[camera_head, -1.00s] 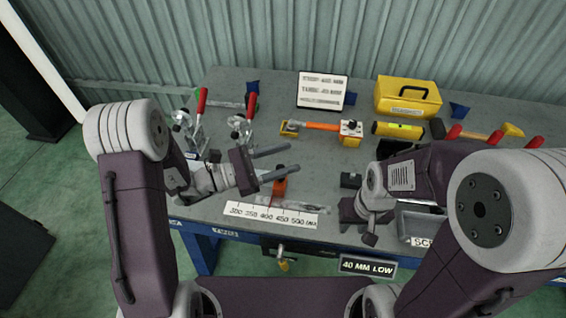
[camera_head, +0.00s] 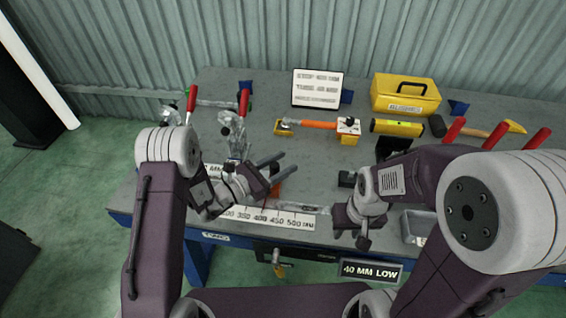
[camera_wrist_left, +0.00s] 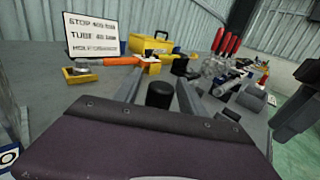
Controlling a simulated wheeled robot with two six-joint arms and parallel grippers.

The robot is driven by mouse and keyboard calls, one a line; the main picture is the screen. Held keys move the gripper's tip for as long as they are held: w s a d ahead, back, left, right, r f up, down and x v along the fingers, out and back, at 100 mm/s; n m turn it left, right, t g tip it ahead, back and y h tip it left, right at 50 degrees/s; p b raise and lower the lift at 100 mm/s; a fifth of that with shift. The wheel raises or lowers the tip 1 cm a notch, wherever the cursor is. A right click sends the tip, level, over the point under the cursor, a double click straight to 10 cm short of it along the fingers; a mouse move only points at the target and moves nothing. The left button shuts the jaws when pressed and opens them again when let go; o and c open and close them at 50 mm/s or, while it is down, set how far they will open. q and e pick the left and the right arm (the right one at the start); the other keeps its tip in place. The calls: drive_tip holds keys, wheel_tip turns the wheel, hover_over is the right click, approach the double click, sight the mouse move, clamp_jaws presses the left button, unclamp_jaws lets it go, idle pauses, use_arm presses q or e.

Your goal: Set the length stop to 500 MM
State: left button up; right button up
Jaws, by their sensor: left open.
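In the left wrist view a black round knob (camera_wrist_left: 160,95) shows between the open fingers (camera_wrist_left: 158,82); contact cannot be told. My right gripper (camera_head: 363,238) is low over the bench, right of the scale; its jaw gap is unclear.
Red-handled clamps (camera_head: 234,128) stand behind my left gripper. A sign (camera_head: 318,88) with blurred text, an orange-handled tool (camera_head: 316,125), a yellow toolbox (camera_head: 405,94) and a yellow level (camera_head: 397,127) are at the back. A "40 MM LOW" label (camera_head: 370,270) hangs at the front edge.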

use_arm(q)
drive_tip(key=shift+w+d, duration=0.1)
drive_tip(key=shift+w, duration=0.1)
drive_tip(key=shift+s, duration=0.1)
clamp_jaws()
idle(1.2)
